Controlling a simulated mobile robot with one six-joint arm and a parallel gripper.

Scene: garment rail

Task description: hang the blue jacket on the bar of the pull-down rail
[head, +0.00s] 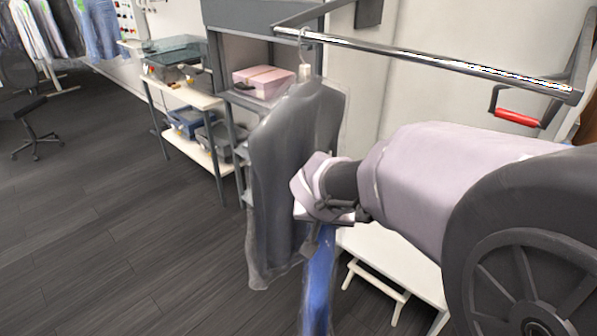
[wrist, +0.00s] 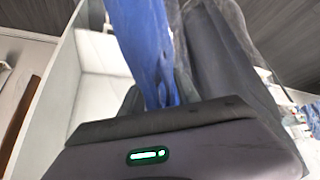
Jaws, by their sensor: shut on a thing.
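The blue jacket (head: 318,280) hangs down below my gripper (head: 324,224), partly cut off by the lower picture edge. In the wrist view the blue cloth (wrist: 143,40) runs up from between the jaws, and my gripper (wrist: 158,98) is shut on it. The jacket's hanger cannot be made out. The bar (head: 430,61) of the pull-down rail crosses the upper right, above my gripper. The jacket is below the bar and apart from it.
A grey garment in a clear cover (head: 282,170) hangs from the bar's left end, close beside my gripper and the jacket. A red handle (head: 520,117) sits at the rail's right. A white step stool (head: 390,265) stands below. Shelves with a pink box (head: 265,80) stand behind.

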